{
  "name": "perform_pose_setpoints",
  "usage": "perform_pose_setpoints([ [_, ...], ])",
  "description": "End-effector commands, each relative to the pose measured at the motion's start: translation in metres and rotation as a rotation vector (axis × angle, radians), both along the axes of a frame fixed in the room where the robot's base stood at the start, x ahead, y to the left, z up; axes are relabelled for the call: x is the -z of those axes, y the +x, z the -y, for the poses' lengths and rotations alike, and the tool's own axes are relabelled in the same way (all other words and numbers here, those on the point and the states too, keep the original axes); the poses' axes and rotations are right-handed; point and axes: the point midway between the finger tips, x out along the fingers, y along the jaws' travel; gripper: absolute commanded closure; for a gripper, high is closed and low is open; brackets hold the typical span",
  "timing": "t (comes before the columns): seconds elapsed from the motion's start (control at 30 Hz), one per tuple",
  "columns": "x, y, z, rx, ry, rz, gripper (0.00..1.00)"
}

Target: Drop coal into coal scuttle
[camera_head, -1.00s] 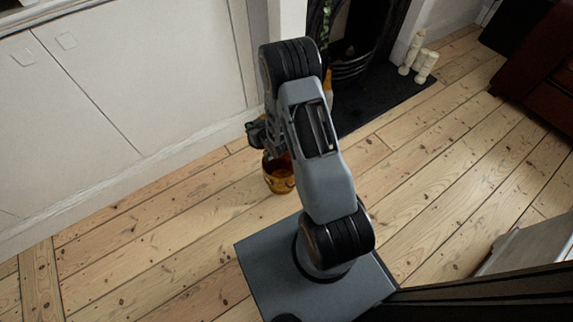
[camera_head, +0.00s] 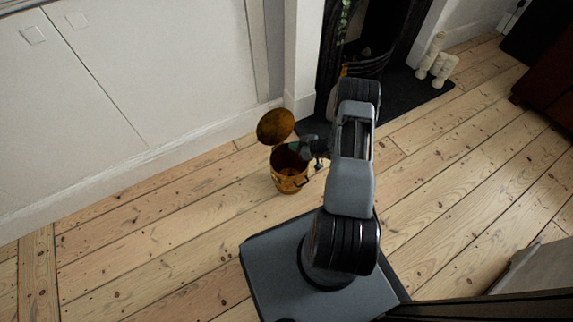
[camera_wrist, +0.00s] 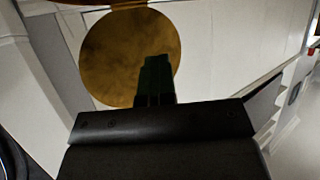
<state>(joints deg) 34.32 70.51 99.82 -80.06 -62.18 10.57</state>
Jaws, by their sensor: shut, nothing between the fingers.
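The coal scuttle (camera_head: 289,179) is a brass-coloured bucket standing upright on the floorboards. Its round lid (camera_head: 275,126) is raised at the back left, leaving the mouth open. My gripper (camera_head: 299,150) is at the scuttle's mouth, at its right rear side, partly hidden by my arm. In the wrist view my gripper (camera_wrist: 156,75) is shut and empty, with the round brass lid (camera_wrist: 112,60) behind its fingers. I cannot tell whether the fingers touch the scuttle. I see no coal that I can make out; the inside of the scuttle is dark.
A black fireplace (camera_head: 362,62) with a dark hearth (camera_head: 415,92) is at the back. A white cupboard (camera_head: 150,65) lines the left wall. The floor left of the scuttle is clear.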

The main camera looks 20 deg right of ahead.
Motion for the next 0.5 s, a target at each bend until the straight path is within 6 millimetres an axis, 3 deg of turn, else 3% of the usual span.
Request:
perform_pose_setpoints([
  [0.3,0.038,0.000,-0.001,0.000,0.000,0.000,1.00],
  [0.5,0.045,0.000,-0.001,0.000,0.000,0.000,1.00],
])
